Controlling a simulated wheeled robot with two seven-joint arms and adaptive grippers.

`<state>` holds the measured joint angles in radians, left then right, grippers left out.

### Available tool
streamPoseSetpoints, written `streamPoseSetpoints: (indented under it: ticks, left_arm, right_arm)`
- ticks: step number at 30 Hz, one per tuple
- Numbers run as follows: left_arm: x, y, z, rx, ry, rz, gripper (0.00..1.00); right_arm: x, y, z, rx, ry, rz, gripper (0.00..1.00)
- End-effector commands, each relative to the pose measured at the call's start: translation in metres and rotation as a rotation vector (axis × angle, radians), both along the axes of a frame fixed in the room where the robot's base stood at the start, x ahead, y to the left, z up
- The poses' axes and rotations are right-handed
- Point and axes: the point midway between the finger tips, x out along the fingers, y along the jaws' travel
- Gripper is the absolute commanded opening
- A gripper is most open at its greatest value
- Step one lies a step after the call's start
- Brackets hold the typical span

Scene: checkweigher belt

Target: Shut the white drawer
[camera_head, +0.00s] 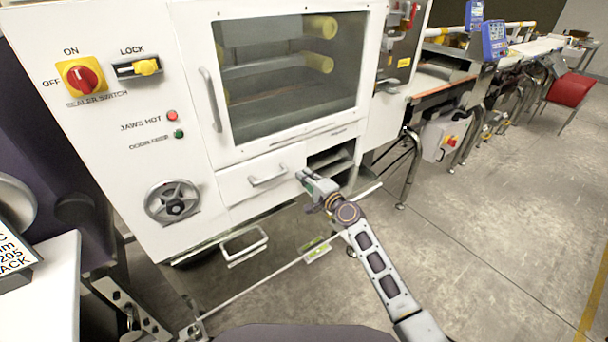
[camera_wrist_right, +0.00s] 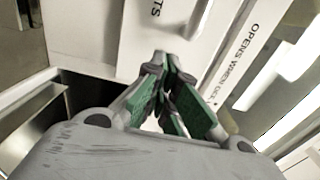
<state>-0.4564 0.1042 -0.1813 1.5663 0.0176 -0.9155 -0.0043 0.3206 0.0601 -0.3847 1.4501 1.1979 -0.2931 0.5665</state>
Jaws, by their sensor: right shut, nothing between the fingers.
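The white drawer (camera_head: 238,186) is in the lower front of the white cabinet, below the windowed door, with a pale bar handle (camera_head: 268,180). I cannot tell how far its front stands out from the cabinet. My right gripper (camera_head: 303,176) is at the drawer's right end, to the right of the handle. I cannot tell whether it touches the front. In the wrist view its green-padded fingers (camera_wrist_right: 165,70) are closed together with nothing between them, in front of white lettered panels. My left gripper is not in view.
A dark open compartment (camera_head: 331,162) lies just right of the drawer. The windowed door (camera_head: 290,75) with its upright handle (camera_head: 210,99) is above. A handwheel (camera_head: 172,201) is at the left. The floor at right is largely clear.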

Motion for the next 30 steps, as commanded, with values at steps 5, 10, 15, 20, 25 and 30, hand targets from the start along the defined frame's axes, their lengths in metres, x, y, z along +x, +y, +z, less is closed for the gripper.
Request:
streamPoseSetpoints:
  ticks: [5, 10, 15, 20, 25, 30]
  left_arm:
    - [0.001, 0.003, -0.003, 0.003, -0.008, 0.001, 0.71]
    - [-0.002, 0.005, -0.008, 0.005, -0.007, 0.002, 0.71]
    - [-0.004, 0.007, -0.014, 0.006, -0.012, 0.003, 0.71]
    - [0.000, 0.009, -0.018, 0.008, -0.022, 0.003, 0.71]
    - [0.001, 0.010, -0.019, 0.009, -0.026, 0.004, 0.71]
    - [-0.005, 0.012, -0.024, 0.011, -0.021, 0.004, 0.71]
  right_arm:
    - [-0.007, -0.005, 0.000, -0.001, 0.001, 0.000, 0.00]
    - [-0.017, -0.012, -0.001, -0.001, 0.001, 0.000, 0.00]
    - [-0.031, -0.022, 0.000, -0.001, 0.000, 0.000, 0.00]
    - [-0.044, -0.032, -0.001, -0.001, 0.002, 0.000, 0.00]
    - [-0.057, -0.042, 0.000, -0.001, 0.002, 0.000, 0.00]
    - [-0.068, -0.049, -0.001, -0.001, 0.001, 0.000, 0.00]
